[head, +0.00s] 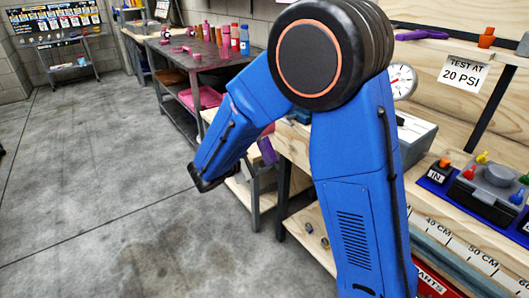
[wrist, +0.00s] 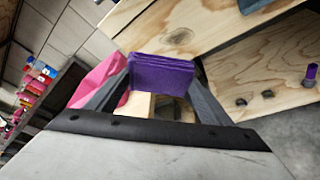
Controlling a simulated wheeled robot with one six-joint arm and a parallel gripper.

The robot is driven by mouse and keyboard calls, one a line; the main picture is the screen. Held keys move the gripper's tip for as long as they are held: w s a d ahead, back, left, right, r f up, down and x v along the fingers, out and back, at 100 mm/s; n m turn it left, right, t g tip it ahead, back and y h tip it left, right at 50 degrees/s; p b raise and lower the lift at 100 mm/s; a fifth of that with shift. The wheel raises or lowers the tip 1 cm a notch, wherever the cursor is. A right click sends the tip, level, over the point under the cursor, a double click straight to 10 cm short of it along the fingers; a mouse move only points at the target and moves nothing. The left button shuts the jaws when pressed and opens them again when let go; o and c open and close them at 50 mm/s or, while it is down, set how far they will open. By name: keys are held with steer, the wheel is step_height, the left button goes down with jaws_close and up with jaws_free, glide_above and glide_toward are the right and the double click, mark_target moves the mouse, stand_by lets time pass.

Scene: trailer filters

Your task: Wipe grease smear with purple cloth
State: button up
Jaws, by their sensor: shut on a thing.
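The purple cloth (wrist: 162,75) is a folded, block-like piece between the two grey fingers of my gripper (wrist: 164,66) in the wrist view. The fingers are shut on it, one at each side. In the head view my blue arm bends down to the left and hides much of the bench; my gripper cannot be made out clearly there. A small purple patch (head: 266,151) shows beside the arm at the bench edge; I cannot tell whether it is the cloth. No grease smear can be made out in either view.
A wooden bench (head: 294,140) with a lower shelf stands behind my arm. A grey box (head: 415,134) and a pressure gauge (head: 402,81) are on the right. A dark table (head: 205,53) with bottles stands farther back. The concrete floor at left is clear. Something pink (wrist: 102,82) lies beyond the fingers.

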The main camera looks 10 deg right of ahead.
steer(key=w+d, duration=0.2)
steer(key=d, duration=0.3)
steer(key=shift+w+d, duration=0.25)
steer(key=shift+w+d, duration=0.35)
steer(key=shift+d, duration=0.55)
stand_by(1.2)
steer(key=shift+s+d, duration=0.5)
steer(key=shift+s, duration=0.65)
steer(key=shift+s+d, duration=0.45)
steer(key=shift+s, duration=0.7)
steer(key=shift+s+d, duration=0.5)
steer(key=shift+s, duration=0.65)
steer(key=shift+w+a, duration=0.45)
steer(key=shift+w, duration=0.4)
steer(key=shift+w+a, duration=0.4)
steer(key=shift+w, duration=0.45)
steer(key=shift+w+a, duration=0.3)
steer(key=shift+w, duration=0.6)
steer(key=shift+w+a, duration=0.3)
steer(key=shift+w, duration=0.6)
steer(key=shift+s+a, duration=0.4)
steer(key=shift+a, duration=0.5)
steer(key=shift+s+a, duration=0.4)
steer(key=shift+a, duration=0.55)
steer(key=shift+s+a, duration=0.4)
steer(key=shift+a, duration=0.5)
steer(key=shift+a, duration=0.1)
